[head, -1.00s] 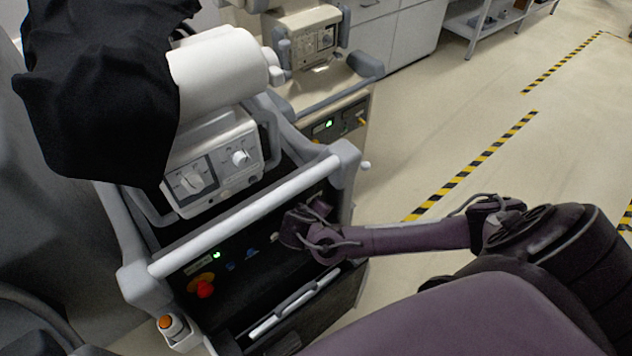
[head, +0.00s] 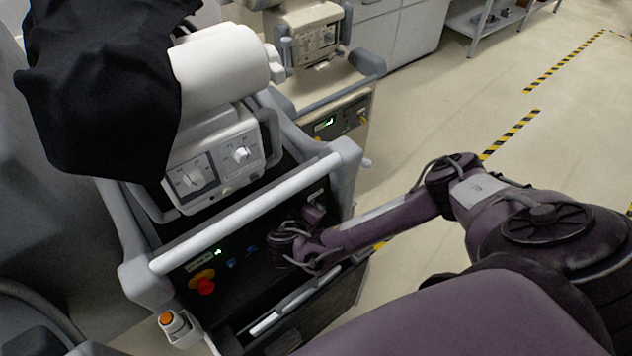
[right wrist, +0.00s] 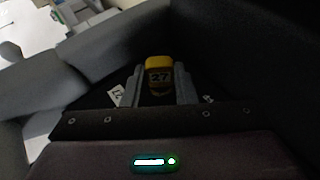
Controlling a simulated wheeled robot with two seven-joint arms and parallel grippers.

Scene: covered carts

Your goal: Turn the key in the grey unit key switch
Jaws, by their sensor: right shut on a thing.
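The grey unit (head: 135,280) is a cart with grey rails and a dark front panel (head: 250,280), seen in the head view. My right gripper (head: 318,203) is at the right end of this panel, below the top rail. My left gripper is out of view.
A red knob (head: 205,286), blue connectors and a small green light (head: 218,252) are on the panel. A white push bar (head: 245,217) crosses above it. A black cover (head: 95,90) hangs at left. A beige cart (head: 345,95) stands behind. Floor at right is clear.

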